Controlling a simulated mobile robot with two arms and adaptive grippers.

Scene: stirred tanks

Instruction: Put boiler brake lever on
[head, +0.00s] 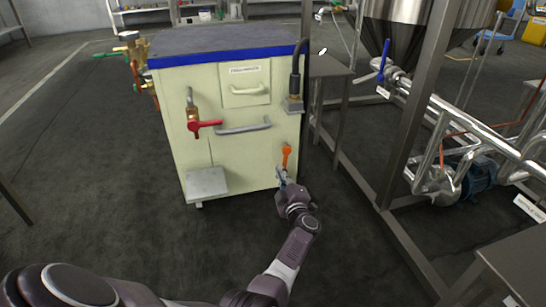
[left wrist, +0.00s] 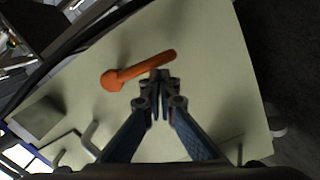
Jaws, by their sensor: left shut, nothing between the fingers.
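The boiler is a cream cabinet (head: 232,170) with a blue-edged dark top. An orange lever (head: 286,156), which looks like the brake lever, sits low on the right of its front face. The lever points roughly down from its round hub; in the left wrist view the orange lever (left wrist: 142,69) has its hub at the left. My left gripper (head: 281,173) is shut and empty, at the lever's lower part. In the left wrist view its fingertips (left wrist: 160,78) are close beside the lever's arm; I cannot tell whether they touch.
A red-handled tap (head: 204,125), a grey bar handle (head: 243,127) and a small shelf (head: 206,183) stick out of the same front. A steel frame (head: 408,120) with pipes and a blue pump (head: 478,178) stands to the right. The floor (head: 130,220) left of the cabinet is clear.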

